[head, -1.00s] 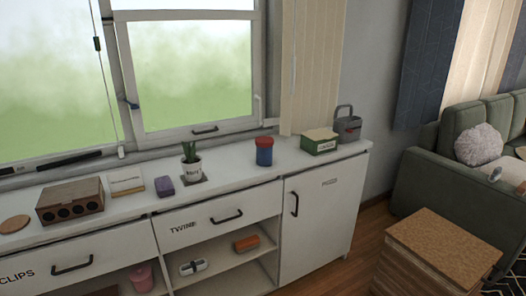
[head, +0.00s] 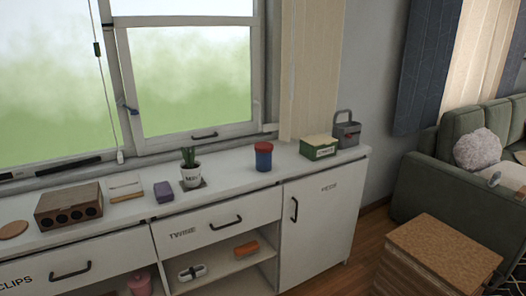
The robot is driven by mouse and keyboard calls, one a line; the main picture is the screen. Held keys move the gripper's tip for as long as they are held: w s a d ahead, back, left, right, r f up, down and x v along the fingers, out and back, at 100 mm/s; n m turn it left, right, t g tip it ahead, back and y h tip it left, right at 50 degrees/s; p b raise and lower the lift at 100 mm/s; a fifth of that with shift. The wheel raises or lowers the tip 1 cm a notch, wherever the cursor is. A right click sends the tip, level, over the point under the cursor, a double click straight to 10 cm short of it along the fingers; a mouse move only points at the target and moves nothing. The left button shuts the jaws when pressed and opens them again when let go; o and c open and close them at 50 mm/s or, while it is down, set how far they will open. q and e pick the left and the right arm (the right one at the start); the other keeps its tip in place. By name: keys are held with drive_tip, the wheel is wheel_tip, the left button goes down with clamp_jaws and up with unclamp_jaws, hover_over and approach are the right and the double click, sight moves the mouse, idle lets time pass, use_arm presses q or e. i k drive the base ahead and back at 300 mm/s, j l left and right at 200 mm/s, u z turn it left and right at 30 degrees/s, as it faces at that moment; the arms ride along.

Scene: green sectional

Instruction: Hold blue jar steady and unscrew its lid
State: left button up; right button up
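The blue jar (head: 263,161) stands upright on the white counter, below the right part of the window. Its red lid (head: 264,146) sits on top of it. Neither of my grippers shows in the head view, and nothing touches the jar.
On the white counter (head: 225,177), a potted plant (head: 191,172) and a purple block (head: 164,191) stand left of the jar. A green and white box (head: 318,147) and a grey caddy (head: 346,131) stand to its right. A cork-topped wooden block (head: 445,248) stands at the lower right.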

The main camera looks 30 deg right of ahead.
sight(264, 160)
drive_tip(key=i+l, duration=0.15)
drive_tip(key=l, duration=0.2)
drive_tip(key=i+l, duration=0.2)
drive_tip(key=l, duration=0.15)
drive_tip(key=i+l, duration=0.15)
drive_tip(key=l, duration=0.2)
drive_tip(key=i+l, duration=0.2)
drive_tip(key=l, duration=0.15)
